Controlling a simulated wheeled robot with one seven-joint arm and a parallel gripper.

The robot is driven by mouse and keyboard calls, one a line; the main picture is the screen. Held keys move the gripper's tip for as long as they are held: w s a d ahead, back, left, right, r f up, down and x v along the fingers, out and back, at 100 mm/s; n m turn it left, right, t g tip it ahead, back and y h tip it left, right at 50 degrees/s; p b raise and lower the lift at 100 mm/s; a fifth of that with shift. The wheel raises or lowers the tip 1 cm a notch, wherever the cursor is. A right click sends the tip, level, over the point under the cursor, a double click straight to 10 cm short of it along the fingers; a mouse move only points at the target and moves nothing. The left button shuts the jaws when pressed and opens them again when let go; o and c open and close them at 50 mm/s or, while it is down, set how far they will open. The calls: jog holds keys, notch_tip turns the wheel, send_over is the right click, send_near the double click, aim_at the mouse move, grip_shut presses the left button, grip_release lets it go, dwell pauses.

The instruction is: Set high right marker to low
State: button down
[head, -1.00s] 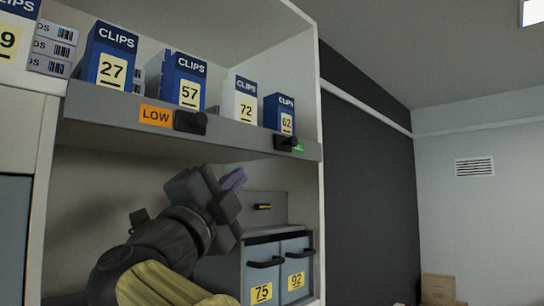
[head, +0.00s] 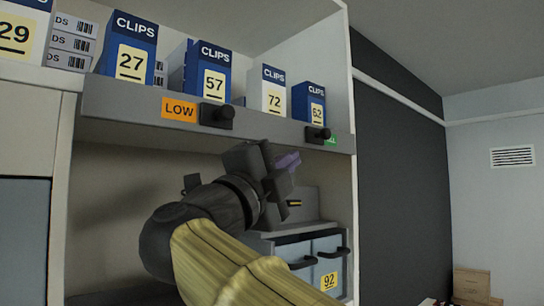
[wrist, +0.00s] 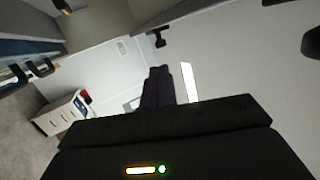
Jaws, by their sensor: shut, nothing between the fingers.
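Two black knobbed markers sit on the grey front edge of the high shelf (head: 265,124). The high right marker (head: 318,134) is below the boxes marked 72 and 62. A green label (head: 332,140), partly hidden, shows just to its right; no orange label shows beside it. The left marker (head: 217,115) has an orange LOW label (head: 179,107) on its left.
Blue and white CLIPS boxes (head: 214,75) stand along the high shelf. Grey bins with black handles (head: 327,252) stand below, behind my arm. The shelf's white right side panel (head: 351,200) is close to the right marker. The floor area beyond looks open.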

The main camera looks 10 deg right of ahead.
aim_at(323, 136)
jog(key=p+x, duration=0.5)
jog(key=x, duration=0.5)
jog(key=shift+d+r+p, duration=0.25)
jog(key=shift+p, duration=0.15)
